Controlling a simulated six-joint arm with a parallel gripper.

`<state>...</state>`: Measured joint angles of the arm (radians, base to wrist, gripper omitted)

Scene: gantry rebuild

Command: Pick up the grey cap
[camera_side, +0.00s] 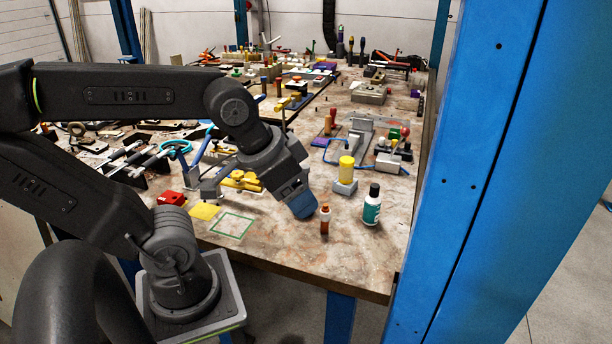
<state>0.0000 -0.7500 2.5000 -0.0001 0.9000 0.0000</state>
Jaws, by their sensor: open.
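A white bottle with a teal label (371,209) stands upright near the front right of the table. Its dark grey cap (374,190) sits on top of it; it is the only grey cap I can make out. My gripper (304,212) points down, with blue at its tip, to the left of the bottle and apart from it. My gripper is open and nothing shows between its fingers, though the gap is mostly turned from view.
A small amber bottle (325,221) stands just right of my gripper. A yellow cylinder (346,168) stands on a grey block (345,187) behind. A yellow square (205,211), a green outline (232,226) and a red block (171,198) lie left. A blue post (480,170) rises at right.

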